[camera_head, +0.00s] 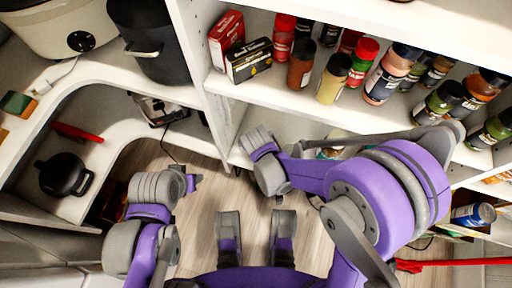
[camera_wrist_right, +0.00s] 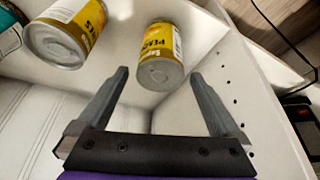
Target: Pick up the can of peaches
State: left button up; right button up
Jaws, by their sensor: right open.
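The can of peaches (camera_wrist_right: 160,52) has a yellow label reading peaches and a grey metal end facing the camera in the right wrist view. It is on a white shelf surface. My right gripper (camera_wrist_right: 160,76) is open, with one finger on each side of the can's near end, and nothing is gripped. In the head view my right arm reaches to the shelf's lower level, and the can cannot be made out there. My left gripper (camera_head: 192,182) is at the left, away from the shelf; its jaws are too unclear to tell.
A perforated white side panel (camera_wrist_right: 232,75) is close on the right. Spice jars (camera_head: 333,78) and boxes (camera_head: 249,60) fill the shelf above.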

jog(key=b+x, duration=0.2)
jog(key=x, duration=0.3)
jog(key=shift+w+f, duration=0.2)
jog(key=shift+f, duration=0.05)
jog(key=shift+r, duration=0.1)
jog(key=shift+c, duration=0.9)
grip_shut()
